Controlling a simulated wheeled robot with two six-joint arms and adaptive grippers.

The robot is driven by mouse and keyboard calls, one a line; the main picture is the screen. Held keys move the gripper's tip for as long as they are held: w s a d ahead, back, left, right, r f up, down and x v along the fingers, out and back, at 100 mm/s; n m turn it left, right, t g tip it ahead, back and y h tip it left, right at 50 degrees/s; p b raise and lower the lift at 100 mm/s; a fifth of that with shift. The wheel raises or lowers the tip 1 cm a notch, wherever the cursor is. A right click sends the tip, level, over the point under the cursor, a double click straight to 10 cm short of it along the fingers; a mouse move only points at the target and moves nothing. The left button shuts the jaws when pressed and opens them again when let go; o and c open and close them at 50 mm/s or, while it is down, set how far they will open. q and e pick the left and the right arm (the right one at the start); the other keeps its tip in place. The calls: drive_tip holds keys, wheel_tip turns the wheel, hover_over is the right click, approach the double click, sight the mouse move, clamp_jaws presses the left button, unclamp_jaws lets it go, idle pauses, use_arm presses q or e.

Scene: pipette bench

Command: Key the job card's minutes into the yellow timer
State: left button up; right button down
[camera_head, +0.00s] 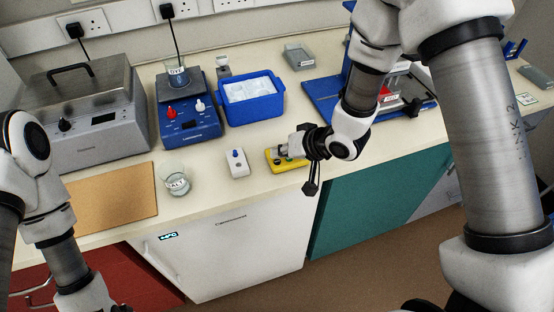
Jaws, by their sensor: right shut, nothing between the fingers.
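The yellow timer (273,164) lies near the front edge of the bench. My right gripper (286,151) is shut and empty, with its fingertips over the timer. It hides part of the timer's face, and I cannot tell whether the tips touch a key. No digits can be read on the timer. A small pale card (526,99) lies at the far right of the bench; its print is too small to read, and I cannot tell if it is the job card. My left arm comes in at the left, but its gripper is out of the picture.
Behind are a blue stirrer (188,127), a blue ice tub (252,100) and a grey bath (105,137). A brown board (105,195) lies at the front left.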

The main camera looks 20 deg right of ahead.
sight(280, 162)
drive_tip(key=shift+f, duration=0.1)
idle(0.3)
drive_tip(key=shift+f, duration=0.35)
drive_tip(key=shift+f, duration=0.2)
idle(0.3)
drive_tip(key=shift+r+p, duration=0.65)
drive_tip(key=shift+r, duration=0.05)
wheel_tip(280, 162, up, 6)
drive_tip(key=p, duration=0.6)
